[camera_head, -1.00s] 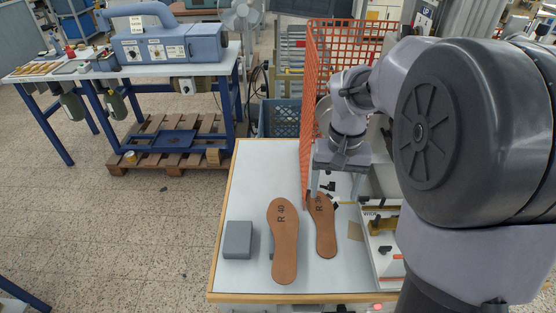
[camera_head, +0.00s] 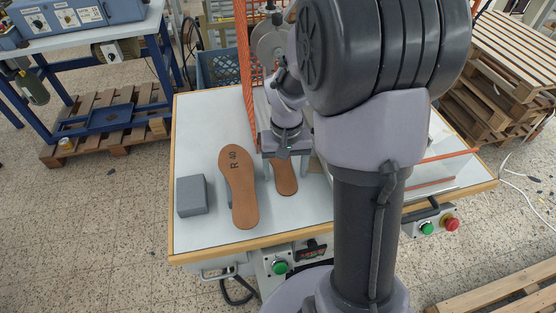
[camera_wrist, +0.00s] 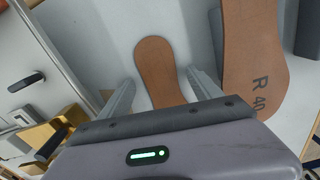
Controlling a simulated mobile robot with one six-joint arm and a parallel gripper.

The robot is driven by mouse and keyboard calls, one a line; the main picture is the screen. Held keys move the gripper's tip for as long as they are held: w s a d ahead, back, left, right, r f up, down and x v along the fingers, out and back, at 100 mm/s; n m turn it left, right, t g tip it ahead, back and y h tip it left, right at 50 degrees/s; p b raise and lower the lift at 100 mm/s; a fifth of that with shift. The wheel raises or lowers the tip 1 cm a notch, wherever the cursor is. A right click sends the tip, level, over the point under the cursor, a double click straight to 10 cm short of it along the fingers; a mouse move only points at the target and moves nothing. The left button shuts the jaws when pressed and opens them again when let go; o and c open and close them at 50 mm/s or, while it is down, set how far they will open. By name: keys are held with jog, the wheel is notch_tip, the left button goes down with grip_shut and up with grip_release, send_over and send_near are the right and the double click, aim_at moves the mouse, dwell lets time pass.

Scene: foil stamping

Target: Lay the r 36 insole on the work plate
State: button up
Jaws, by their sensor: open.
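The smaller brown insole (camera_head: 286,180) lies flat on the white table, its upper part hidden by my gripper and its label not readable now. It also shows in the wrist view (camera_wrist: 156,62), between my fingers. My gripper (camera_head: 284,166) is open above it, with one finger on each side; in the wrist view the gripper (camera_wrist: 163,88) holds nothing. I cannot tell how high the fingertips are above the table. The larger R 40 insole (camera_head: 240,195) lies just to the left, and at the right in the wrist view (camera_wrist: 254,45). I cannot make out the work plate.
A grey block (camera_head: 191,196) stands left of the R 40 insole. An orange mesh guard (camera_head: 244,65) rises behind. My arm hides much of the table's right side. Green (camera_head: 280,267) and red (camera_head: 452,224) buttons sit along the front. The table's front left is clear.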

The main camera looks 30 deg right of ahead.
jog(key=shift+f, duration=0.1)
jog(key=c, duration=1.6)
